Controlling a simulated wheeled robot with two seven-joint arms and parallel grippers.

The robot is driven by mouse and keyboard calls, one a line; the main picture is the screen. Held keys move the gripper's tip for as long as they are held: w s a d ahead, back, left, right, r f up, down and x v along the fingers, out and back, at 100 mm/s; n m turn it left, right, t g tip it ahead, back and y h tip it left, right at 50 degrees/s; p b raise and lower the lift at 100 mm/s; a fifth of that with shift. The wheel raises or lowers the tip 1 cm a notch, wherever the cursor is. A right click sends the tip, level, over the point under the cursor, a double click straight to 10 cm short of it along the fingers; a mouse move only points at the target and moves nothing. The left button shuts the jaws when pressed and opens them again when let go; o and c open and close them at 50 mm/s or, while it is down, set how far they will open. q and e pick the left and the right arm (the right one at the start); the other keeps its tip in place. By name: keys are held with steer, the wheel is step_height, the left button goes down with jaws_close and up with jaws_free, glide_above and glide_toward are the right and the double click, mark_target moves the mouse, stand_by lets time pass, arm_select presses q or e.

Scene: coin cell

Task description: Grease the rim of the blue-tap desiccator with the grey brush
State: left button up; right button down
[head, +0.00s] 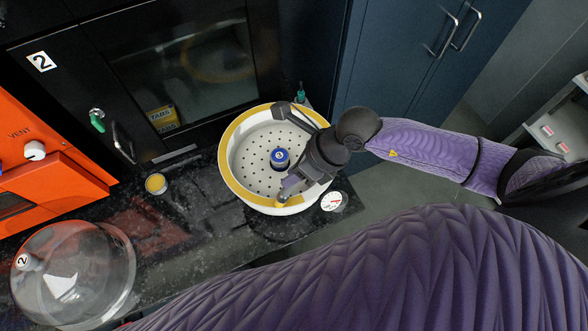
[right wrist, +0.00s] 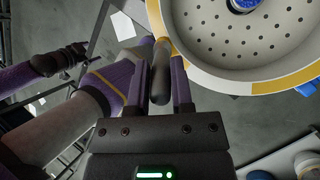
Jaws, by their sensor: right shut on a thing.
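The desiccator base (head: 228,170) is a white bowl with a perforated plate and a wide rim. The rim is largely yellow, with a whitish stretch beside the brush in the right wrist view (right wrist: 222,73). My right gripper (head: 290,186) is over the front of the bowl. In the right wrist view its fingers are shut on the dark grey brush (right wrist: 160,75), whose tip is at the rim; contact is unclear. A clear dome lid (head: 75,270) marked 2 lies at lower left. A purple arm with a dark end (right wrist: 65,57), possibly my left, shows in the right wrist view.
A blue-topped jar (head: 279,157) stands on the plate. A small yellow-topped tin (head: 155,184) and a round white dial (head: 334,201) are near the bowl. A black cabinet (head: 75,95) and an orange unit (head: 40,165) border the dark worktop. The counter edge runs close in front.

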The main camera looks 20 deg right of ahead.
stand_by(0.4)
step_height(320, 180, up, 7)
steer(key=p, duration=0.6)
steer(key=shift+r+p, duration=0.1)
steer(key=shift+p, duration=0.25)
